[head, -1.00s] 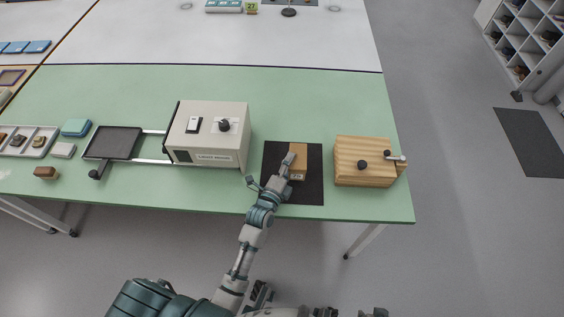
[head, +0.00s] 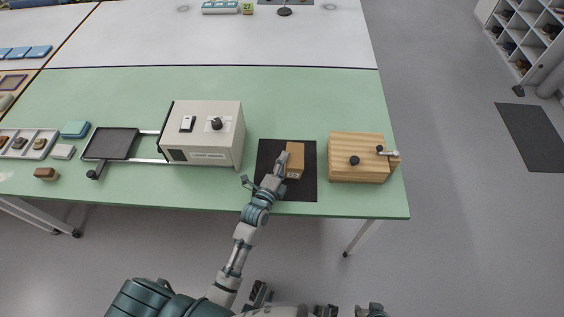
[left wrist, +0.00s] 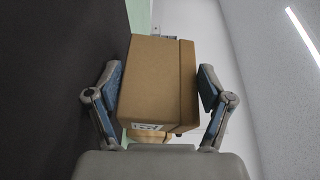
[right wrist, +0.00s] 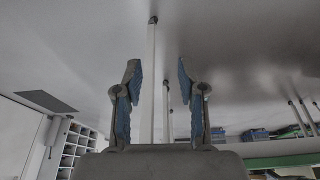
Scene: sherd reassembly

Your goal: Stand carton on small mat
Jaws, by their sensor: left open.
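The brown carton (head: 297,160) is over the small black mat (head: 302,190), right of its middle, with a pale label on its near end. I cannot tell whether it rests fully on the mat. My left gripper (head: 266,171) reaches in from the near left, close to the carton. In the left wrist view the carton (left wrist: 160,85) shows between the spread fingers of the left gripper (left wrist: 161,88), with a narrow gap at the right finger. The dark mat (left wrist: 50,90) fills the left side there. My right gripper (right wrist: 157,85) is open and empty, below the table level.
A beige box-shaped device (head: 203,135) stands left of the mat, with a dark tray (head: 110,143) on rails beside it. A wooden box (head: 357,158) with black knobs stands close to the right. The green table (head: 290,95) is clear behind the mat.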

